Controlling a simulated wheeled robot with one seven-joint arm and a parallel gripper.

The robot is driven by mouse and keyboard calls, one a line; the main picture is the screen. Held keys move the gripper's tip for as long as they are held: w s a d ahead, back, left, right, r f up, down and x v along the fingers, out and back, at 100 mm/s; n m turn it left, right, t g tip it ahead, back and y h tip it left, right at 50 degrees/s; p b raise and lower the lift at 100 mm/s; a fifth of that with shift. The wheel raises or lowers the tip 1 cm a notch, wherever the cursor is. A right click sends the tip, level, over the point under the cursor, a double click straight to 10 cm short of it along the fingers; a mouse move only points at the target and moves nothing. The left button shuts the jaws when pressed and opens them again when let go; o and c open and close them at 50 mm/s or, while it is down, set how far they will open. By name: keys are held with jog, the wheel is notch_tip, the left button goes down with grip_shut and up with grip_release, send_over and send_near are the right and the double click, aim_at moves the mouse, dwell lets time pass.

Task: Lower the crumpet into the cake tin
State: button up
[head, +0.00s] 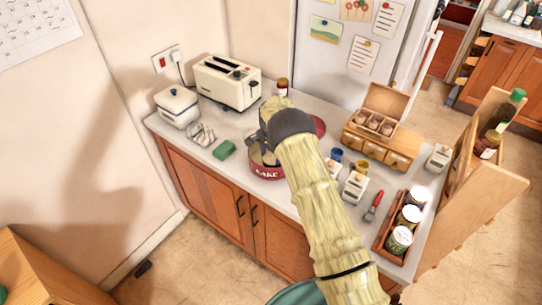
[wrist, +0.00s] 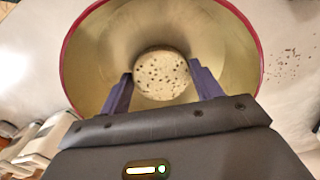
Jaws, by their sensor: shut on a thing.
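The crumpet (wrist: 161,74) is a pale round disc with dark holes, seen in the wrist view between the two purple fingers of my gripper (wrist: 161,84). My gripper is shut on it. The cake tin (wrist: 88,78) has a red rim and a plain metal inside, and it surrounds the crumpet in the wrist view. I cannot tell how far the crumpet is above the tin's floor. In the head view the red cake tin (head: 265,173) stands on the counter, and my arm hides much of it. The crumpet is hidden there.
A cream toaster (head: 227,82), a white lidded box (head: 178,107) and a green sponge (head: 224,150) stand to the left. Crumbs lie beside the tin.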

aim_at(271, 158)
jog(key=shift+f, duration=0.1)
jog(key=o, duration=1.1)
jog(key=shift+c, duration=0.2)
notch_tip(271, 158, up, 17)
jog(key=b, duration=0.4)
jog(key=shift+r, duration=0.2)
